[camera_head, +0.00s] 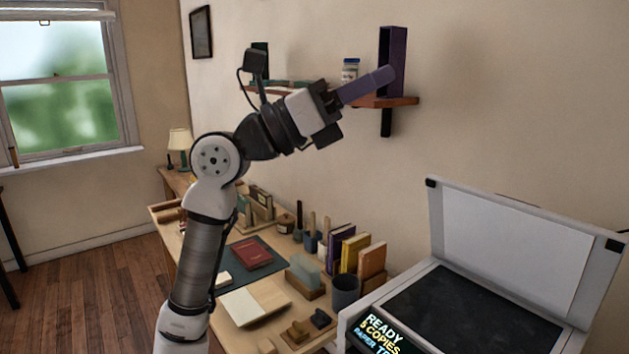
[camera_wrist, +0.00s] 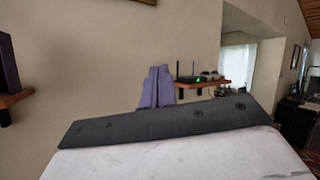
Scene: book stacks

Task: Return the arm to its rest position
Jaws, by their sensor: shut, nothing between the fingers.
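My arm rises from the lower left of the head view and bends right at the elbow. My gripper (camera_head: 384,76) is raised above the desk, pointing right and slightly up. Its purple-grey fingers are shut together and hold nothing. In the head view they overlap the wall shelf (camera_head: 402,101) and sit just left of the tall dark purple upright (camera_head: 392,62); I cannot tell the gap in depth. In the wrist view the closed fingers (camera_wrist: 158,74) stand out against the bare wall.
Below is a desk (camera_head: 158,214) with a red book (camera_head: 252,254), several upright books (camera_head: 349,246) and a dark cup (camera_head: 346,291). An open-lidded copier (camera_head: 435,275) stands at right. The wrist view shows a shelf with a router (camera_wrist: 197,80).

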